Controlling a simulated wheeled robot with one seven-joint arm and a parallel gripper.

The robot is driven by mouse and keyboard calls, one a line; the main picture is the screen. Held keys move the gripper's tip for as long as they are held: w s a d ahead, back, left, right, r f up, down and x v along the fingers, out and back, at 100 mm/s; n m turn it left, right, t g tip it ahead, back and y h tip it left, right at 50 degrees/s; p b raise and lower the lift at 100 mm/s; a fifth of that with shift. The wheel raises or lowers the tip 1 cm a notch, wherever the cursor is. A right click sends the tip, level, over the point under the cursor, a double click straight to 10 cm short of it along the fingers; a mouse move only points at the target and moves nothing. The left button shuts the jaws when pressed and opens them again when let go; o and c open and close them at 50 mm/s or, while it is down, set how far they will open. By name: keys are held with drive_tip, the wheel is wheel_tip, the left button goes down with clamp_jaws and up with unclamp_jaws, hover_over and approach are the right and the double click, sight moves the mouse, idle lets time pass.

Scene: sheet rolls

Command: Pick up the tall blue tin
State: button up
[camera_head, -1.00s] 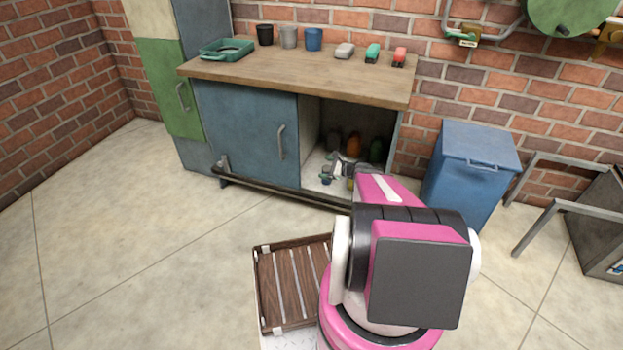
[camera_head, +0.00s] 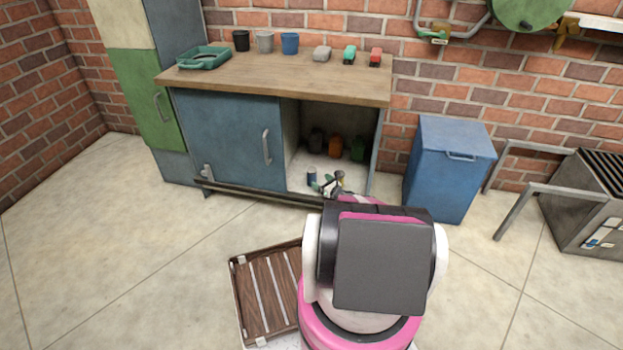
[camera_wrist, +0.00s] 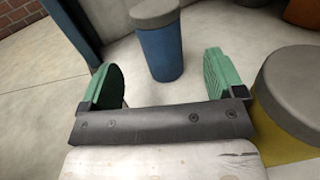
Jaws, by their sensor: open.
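The blue tin (camera_wrist: 161,50) has a grey lid and stands upright on the pale cupboard floor. It also shows in the head view (camera_head: 311,174), inside the open right part of the bench cupboard. My gripper (camera_wrist: 165,78) is open and empty, with a green pad on each finger. In the wrist view the tin stands ahead of the fingers and between them, apart from both. In the head view my gripper (camera_head: 328,184) is at the cupboard opening, just right of the tin and partly hidden by my arm.
A yellow tin with a grey lid (camera_wrist: 291,105) stands close beside my right finger. An orange container (camera_head: 335,146) and a green one (camera_head: 357,150) stand deeper in the cupboard. The cupboard's side edge (camera_wrist: 72,28) is at the left. A blue bin (camera_head: 450,170) stands to the right.

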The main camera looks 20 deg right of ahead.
sight(315, 178)
drive_tip(key=shift+w+a+f, duration=0.15)
drive_tip(key=shift+w+f, duration=0.2)
drive_tip(key=shift+f, duration=0.1)
drive_tip(key=shift+x, duration=3.45)
drive_tip(key=shift+s+r, duration=0.1)
drive_tip(key=shift+r, duration=0.05)
drive_tip(key=c, duration=1.2)
